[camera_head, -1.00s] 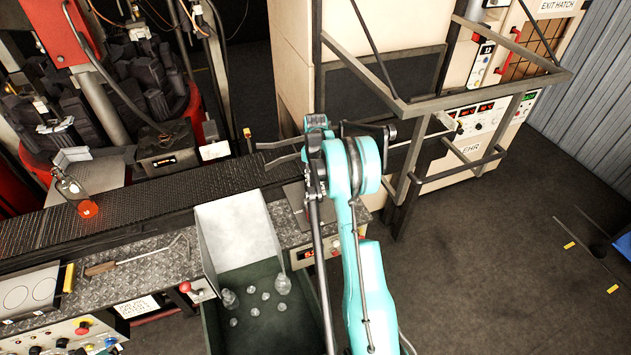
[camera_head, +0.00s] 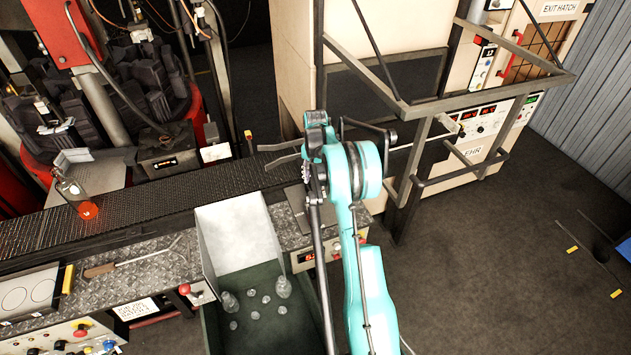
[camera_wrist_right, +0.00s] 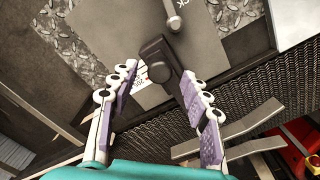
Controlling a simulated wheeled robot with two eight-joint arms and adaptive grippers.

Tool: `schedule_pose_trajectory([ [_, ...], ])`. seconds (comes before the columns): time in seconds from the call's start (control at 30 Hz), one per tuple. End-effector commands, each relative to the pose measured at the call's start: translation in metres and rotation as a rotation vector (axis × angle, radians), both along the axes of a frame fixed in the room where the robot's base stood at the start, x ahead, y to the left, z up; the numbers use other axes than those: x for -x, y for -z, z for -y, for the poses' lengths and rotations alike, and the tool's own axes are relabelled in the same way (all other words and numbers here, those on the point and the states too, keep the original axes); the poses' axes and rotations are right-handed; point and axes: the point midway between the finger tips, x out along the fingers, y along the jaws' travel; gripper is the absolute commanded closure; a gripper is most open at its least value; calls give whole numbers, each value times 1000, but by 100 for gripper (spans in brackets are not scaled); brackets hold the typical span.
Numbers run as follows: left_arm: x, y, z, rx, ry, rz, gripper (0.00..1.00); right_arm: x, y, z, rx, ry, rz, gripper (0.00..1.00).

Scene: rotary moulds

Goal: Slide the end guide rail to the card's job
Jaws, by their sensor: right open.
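My right arm's teal wrist (camera_head: 355,175) is over the right end of the conveyor, and its gripper is mostly hidden beneath it in the head view. In the right wrist view my right gripper (camera_wrist_right: 158,72) is open, with a black knob or clamp (camera_wrist_right: 160,55) between and just beyond its fingertips. I cannot tell whether they touch. Bent grey bars, which look like the guide rail (camera_wrist_right: 235,130), lie beside the right finger; one bar also shows in the head view (camera_head: 283,158). A white printed card (camera_head: 136,308) is on the bench front. My left gripper is out of view.
The dark conveyor (camera_head: 170,190) runs left to right, with a glowing-bottomed bottle (camera_head: 75,194) at its left. A green bin (camera_head: 262,325) of glass pieces and a pale chute (camera_head: 238,238) stand in front. A grey metal frame (camera_head: 425,150) stands close right of the wrist.

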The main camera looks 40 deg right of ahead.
Motion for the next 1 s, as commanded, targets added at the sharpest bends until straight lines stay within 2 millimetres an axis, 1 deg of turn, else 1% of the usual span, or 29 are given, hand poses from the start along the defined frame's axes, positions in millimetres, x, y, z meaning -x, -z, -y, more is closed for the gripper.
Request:
schedule_pose_trajectory([
  [0.3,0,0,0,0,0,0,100,0,-68,0,0,0,0,53],
  [0.4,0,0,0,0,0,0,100,0,-86,0,0,0,0,53],
  [0.5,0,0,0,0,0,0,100,0,-99,0,0,0,0,53],
  [0.6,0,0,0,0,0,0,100,0,-107,0,0,0,0,53],
  [0.7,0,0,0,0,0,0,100,0,-109,0,0,0,0,53],
  [1.0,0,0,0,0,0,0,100,0,-109,0,0,0,0,53],
])
